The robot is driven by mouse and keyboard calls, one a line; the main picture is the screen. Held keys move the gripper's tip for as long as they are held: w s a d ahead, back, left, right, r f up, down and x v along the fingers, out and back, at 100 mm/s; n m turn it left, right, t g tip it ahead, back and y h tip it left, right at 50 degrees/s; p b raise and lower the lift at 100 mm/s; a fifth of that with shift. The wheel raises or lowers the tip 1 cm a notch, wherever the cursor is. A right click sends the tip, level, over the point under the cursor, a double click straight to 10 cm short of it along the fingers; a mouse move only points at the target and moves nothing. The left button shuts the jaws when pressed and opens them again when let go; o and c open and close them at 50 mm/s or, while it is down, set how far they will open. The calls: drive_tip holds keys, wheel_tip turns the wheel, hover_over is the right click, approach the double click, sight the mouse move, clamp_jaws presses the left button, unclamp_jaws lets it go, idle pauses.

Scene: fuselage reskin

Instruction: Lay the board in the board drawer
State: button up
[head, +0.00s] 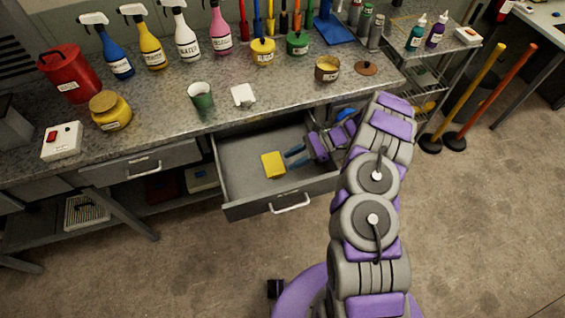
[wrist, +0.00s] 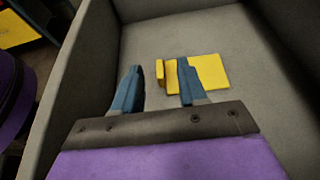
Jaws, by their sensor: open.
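A grey drawer (head: 237,180) under the workbench is pulled out. A small yellow board (head: 273,165) lies flat on its floor, left of my gripper (head: 296,157). In the wrist view the yellow board (wrist: 212,72) lies on the drawer floor (wrist: 180,35), with a short raised yellow part at its left end. My gripper (wrist: 158,88) is inside the drawer with its two blue fingers apart. The right finger covers part of the board, and the raised part shows between the fingers. I cannot tell whether a finger touches it.
The workbench (head: 150,107) above holds spray bottles, a red can (head: 70,75), a green cup (head: 201,96) and a white piece (head: 243,95). A closed drawer (head: 135,165) is to the left. The drawer walls stand close around my gripper. The floor in front is clear.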

drive_tip(key=p+v, duration=0.1)
drive_tip(key=v, duration=0.5)
drive_tip(key=shift+d, duration=0.35)
drive_tip(key=s+a+r+n+g+h, duration=0.1)
drive_tip(key=s+a+r+n+h, duration=0.4)
drive_tip(key=r, duration=0.7)
drive_tip(key=s+a+r+n+g, duration=0.1)
drive_tip(key=s+a+r+n, duration=0.25)
drive_tip(key=s+r, duration=0.55)
drive_tip(key=s+d+r+n+t+h, duration=0.1)
drive_tip(key=s+d+r+n+h, duration=0.1)
drive_tip(key=s, duration=0.6)
drive_tip(key=s+d+r+n+t+h, duration=0.1)
drive_tip(key=s+d+r+n+h, duration=0.1)
drive_tip(key=s, duration=0.6)
drive_tip(key=s+d+r+n+t+h, duration=0.2)
drive_tip(key=s+d+r+h, duration=0.1)
drive_tip(key=s+d, duration=0.3)
drive_tip(key=shift+s+r+h, duration=0.25)
drive_tip(key=shift+s+h, duration=0.25)
drive_tip(key=shift+s, duration=0.45)
drive_tip(key=shift+d, duration=0.15)
